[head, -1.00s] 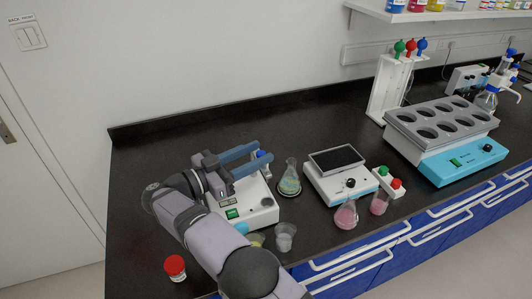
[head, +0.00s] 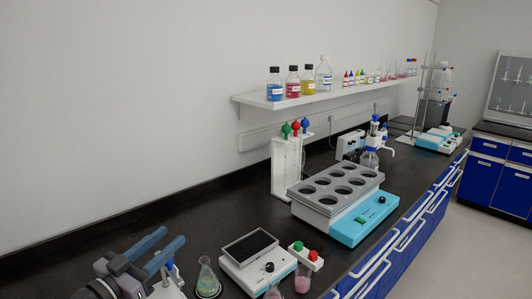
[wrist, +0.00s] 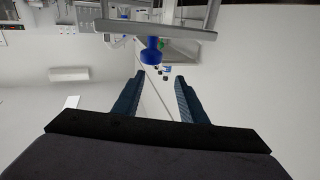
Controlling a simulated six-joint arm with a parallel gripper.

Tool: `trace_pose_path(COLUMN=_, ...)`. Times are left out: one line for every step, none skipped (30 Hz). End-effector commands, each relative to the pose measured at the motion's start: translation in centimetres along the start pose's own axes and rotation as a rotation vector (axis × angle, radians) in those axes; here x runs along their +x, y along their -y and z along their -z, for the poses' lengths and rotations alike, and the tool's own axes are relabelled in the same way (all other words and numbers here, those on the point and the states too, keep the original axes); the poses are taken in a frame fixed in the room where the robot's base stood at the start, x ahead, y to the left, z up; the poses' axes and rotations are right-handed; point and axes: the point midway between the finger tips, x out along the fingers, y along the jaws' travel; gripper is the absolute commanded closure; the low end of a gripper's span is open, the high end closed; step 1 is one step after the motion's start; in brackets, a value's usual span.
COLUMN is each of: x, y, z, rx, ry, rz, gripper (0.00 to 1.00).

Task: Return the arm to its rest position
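My gripper (head: 166,252) is at the lower left of the head view, above the left part of the black bench. Its two blue fingers are spread apart with nothing between them. In the wrist view my gripper (wrist: 158,92) also shows its fingers apart and empty. Most of my arm is cut off by the bottom edge of the head view.
A flask with green contents (head: 207,281) stands just right of my gripper. A shelf (head: 300,100) with bottles hangs above. The bench's back left is clear.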

Motion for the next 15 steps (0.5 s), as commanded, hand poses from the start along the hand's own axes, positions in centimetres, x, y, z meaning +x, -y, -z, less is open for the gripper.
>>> trace_pose_path(x=2.3, y=0.1, z=1.4, rx=0.013, ry=-0.018, rz=0.032, gripper=0.62)
trace_pose_path(x=3.6, y=0.2, z=2.2, rx=0.018, ry=-0.03, rz=0.059, gripper=0.62)
trace_pose_path(x=5.3, y=0.3, z=3.2, rx=0.025, ry=-0.045, rz=0.101, gripper=0.62)
trace_pose_path(x=6.6, y=0.3, z=4.0, rx=0.026, ry=-0.055, rz=0.133, gripper=0.62)
trace_pose_path(x=8.0, y=0.6, z=4.7, rx=0.03, ry=-0.059, rz=0.173, gripper=0.62)
trace_pose_path(x=9.6, y=0.8, z=5.3, rx=0.034, ry=-0.059, rz=0.226, gripper=0.62)
trace_pose_path(x=10.7, y=0.9, z=5.6, rx=0.035, ry=-0.057, rz=0.264, gripper=0.62)
trace_pose_path(x=11.6, y=1.0, z=5.9, rx=0.035, ry=-0.051, rz=0.302, gripper=0.62)
trace_pose_path(x=12.8, y=0.9, z=6.1, rx=0.031, ry=-0.04, rz=0.35, gripper=0.62)
trace_pose_path(x=13.6, y=0.8, z=6.1, rx=0.028, ry=-0.028, rz=0.385, gripper=0.62)
trace_pose_path(x=14.4, y=0.5, z=6.1, rx=0.023, ry=-0.014, rz=0.42, gripper=0.62)
trace_pose_path(x=15.3, y=0.1, z=5.8, rx=0.012, ry=0.011, rz=0.466, gripper=0.62)
trace_pose_path(x=15.9, y=-0.4, z=5.6, rx=0.003, ry=0.033, rz=0.499, gripper=0.62)
trace_pose_path(x=16.4, y=-1.0, z=5.3, rx=-0.007, ry=0.06, rz=0.531, gripper=0.62)
trace_pose_path(x=17.1, y=-1.9, z=4.5, rx=-0.025, ry=0.102, rz=0.573, gripper=0.62)
